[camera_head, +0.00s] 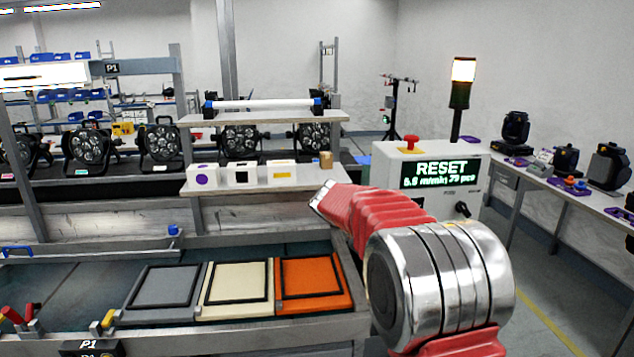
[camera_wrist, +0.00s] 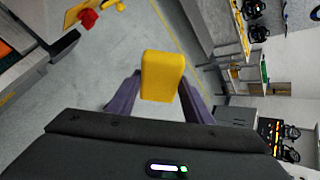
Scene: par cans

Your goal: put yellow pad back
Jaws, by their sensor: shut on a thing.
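The yellow pad (camera_wrist: 163,75) is a rounded yellow block in the wrist view. My gripper (camera_wrist: 160,84) has its two purple fingers on either side of the pad and is shut on it. The pad is held up over grey floor, clear of any surface. In the head view my red arm reaches away from the camera, and neither the gripper nor the held pad can be made out there. A white box with a yellow stripe (camera_head: 282,173) stands on the shelf (camera_head: 230,188).
Beside it stand white boxes with a black square (camera_head: 242,175) and a purple disc (camera_head: 202,177). A small tan block (camera_head: 325,160) sits to the right. The RESET cabinet (camera_head: 425,180) stands right of the shelf. Grey, cream and orange panels (camera_head: 310,286) lie in front.

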